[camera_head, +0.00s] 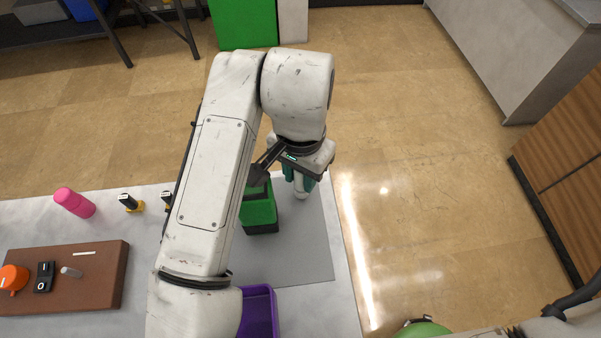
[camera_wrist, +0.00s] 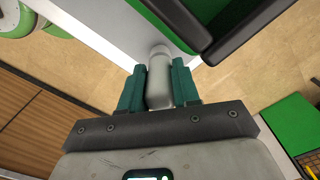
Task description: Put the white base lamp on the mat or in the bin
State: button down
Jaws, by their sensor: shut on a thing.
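My gripper (camera_head: 299,178) is shut on a pale white-grey rounded piece, the white base lamp (camera_head: 301,191), at the mat's far right. In the wrist view the lamp (camera_wrist: 159,72) stands out between the two green fingers (camera_wrist: 157,88), which hide part of it. The grey mat (camera_head: 303,252) lies under and in front of the gripper. Whether the lamp touches the mat, I cannot tell. A dark-rimmed green bin also shows at upper right in the wrist view (camera_wrist: 183,20).
A purple bin (camera_head: 258,312) stands at the table's near side. A brown board (camera_head: 95,292) with several small items, a pink bottle (camera_head: 74,202) and a small black-and-yellow item (camera_head: 131,203) are at left. The table's right edge is close to the gripper.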

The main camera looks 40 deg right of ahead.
jog(key=shift+f, duration=0.35)
jog(key=shift+f, duration=0.1)
jog(key=shift+f, duration=0.1)
jog(key=c, duration=0.8)
grip_release()
notch_tip(320, 180, up, 12)
jog(key=shift+r, duration=0.2)
